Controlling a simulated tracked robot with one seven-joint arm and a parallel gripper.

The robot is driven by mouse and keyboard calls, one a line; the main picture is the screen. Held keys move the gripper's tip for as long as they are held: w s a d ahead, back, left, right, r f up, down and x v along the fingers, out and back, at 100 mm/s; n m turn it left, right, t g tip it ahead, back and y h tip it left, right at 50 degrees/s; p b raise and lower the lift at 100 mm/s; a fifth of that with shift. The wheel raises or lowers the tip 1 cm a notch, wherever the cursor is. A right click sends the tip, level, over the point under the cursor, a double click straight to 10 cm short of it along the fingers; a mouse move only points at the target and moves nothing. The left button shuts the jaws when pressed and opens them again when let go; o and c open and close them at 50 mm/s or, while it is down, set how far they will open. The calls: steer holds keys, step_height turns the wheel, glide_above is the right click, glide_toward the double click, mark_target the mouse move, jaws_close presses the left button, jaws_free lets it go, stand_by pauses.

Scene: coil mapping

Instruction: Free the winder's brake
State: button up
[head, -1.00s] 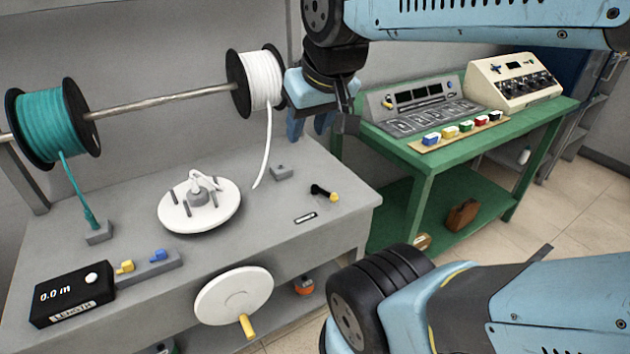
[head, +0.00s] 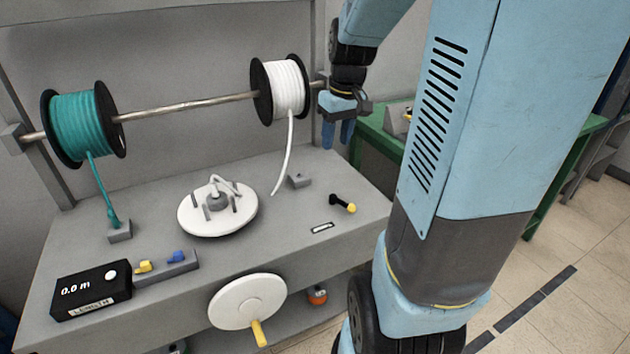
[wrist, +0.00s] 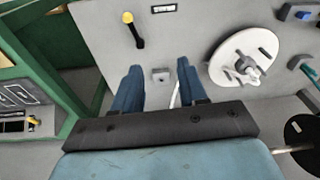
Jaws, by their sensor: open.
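A black lever with a yellow knob (head: 342,203) sits on the right part of the grey winder bench (head: 290,235), beside a small label plate (head: 321,228). I take this lever for the brake, but the label is too small to read. In the wrist view the lever (wrist: 133,30) lies ahead and a little left of the fingers. My gripper (head: 338,140) is open and empty, pointing down above the bench's right rear, apart from the lever. The winder's round white plate (head: 218,222) and white handwheel with yellow handle (head: 248,300) are left of the lever.
Teal (head: 82,125) and white (head: 285,88) cable spools hang on a rod behind. A small grey block (head: 299,180) stands near the white cable's end. A black length counter (head: 91,290) reads 0.0 m. A green table (head: 375,137) stands at right.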

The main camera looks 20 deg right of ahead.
steer(key=g+y, duration=0.1)
steer(key=g, duration=0.1)
glide_above(342, 204)
steer(key=d, duration=0.3)
step_height(342, 204, down, 10)
steer(key=f, duration=0.1)
steer(key=shift+n+y, duration=0.3)
steer(key=f, duration=0.4)
steer(key=a+f, duration=0.1)
steer(key=f, duration=0.4)
steer(key=a+f, duration=0.1)
steer(key=f, duration=0.3)
steer(key=shift+s+f, duration=0.1)
steer(key=shift+f, duration=0.1)
jaws_close()
